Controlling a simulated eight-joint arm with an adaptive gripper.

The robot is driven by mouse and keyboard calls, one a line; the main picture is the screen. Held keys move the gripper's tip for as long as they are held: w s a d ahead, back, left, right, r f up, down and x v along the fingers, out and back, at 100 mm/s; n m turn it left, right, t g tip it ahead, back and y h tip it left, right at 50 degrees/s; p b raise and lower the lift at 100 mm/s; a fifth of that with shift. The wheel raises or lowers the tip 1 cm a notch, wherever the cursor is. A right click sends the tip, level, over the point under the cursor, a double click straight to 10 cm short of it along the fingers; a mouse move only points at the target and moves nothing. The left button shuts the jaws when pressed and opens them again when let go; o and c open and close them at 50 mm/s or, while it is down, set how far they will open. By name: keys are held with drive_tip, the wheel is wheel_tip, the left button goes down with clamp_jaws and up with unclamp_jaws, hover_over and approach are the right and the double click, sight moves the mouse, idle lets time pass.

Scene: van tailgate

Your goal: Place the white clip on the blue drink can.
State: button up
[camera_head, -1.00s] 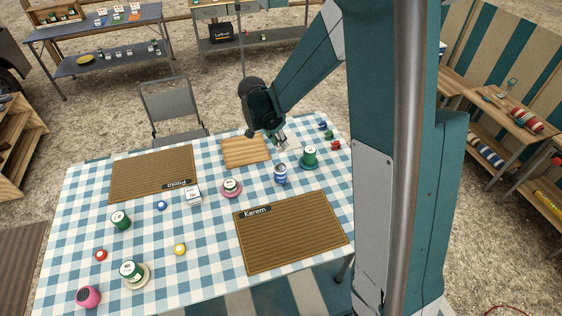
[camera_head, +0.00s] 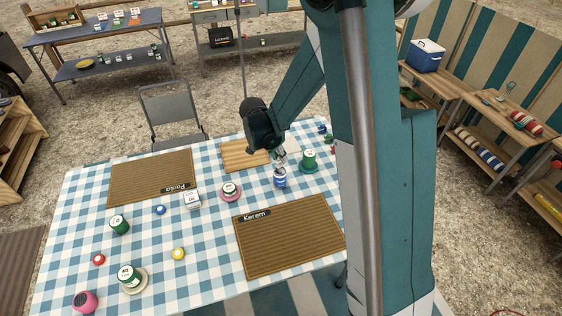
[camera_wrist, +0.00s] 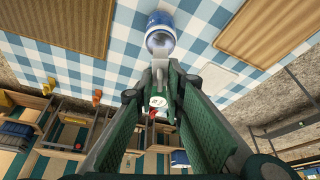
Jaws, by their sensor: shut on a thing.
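The blue drink can (camera_head: 280,183) stands upright on the checkered table, beyond the Kerem mat. My gripper (camera_head: 279,161) points down right above it. In the wrist view the can (camera_wrist: 160,20) is at the top centre, just past the fingertips. My gripper (camera_wrist: 157,98) is shut on the white clip (camera_wrist: 159,68), which sticks out from between the fingers toward the can's top. The clip overlaps the can's near rim in this view; I cannot tell whether they touch. In the head view the clip is too small to make out clearly.
A green can on a green coaster (camera_head: 309,160) stands close on the right. A green can on a pink saucer (camera_head: 230,191) is to the left. A wooden board (camera_head: 240,155) lies behind, and the Kerem mat (camera_head: 290,235) in front. A white flat piece (camera_wrist: 207,75) lies nearby.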

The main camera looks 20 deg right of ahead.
sight(281, 164)
drive_tip(key=shift+f, duration=1.45)
drive_tip(key=shift+f+b, duration=0.15)
drive_tip(key=shift+b, duration=0.15)
drive_tip(key=o, duration=0.7)
drive_tip(key=p+v, duration=0.1)
drive_tip(key=v, duration=1.1)
drive_tip(key=shift+p, duration=0.3)
drive_tip(key=shift+a, duration=0.1)
drive_tip(key=shift+s+r, duration=0.1)
drive_tip(key=shift+r, duration=0.1)
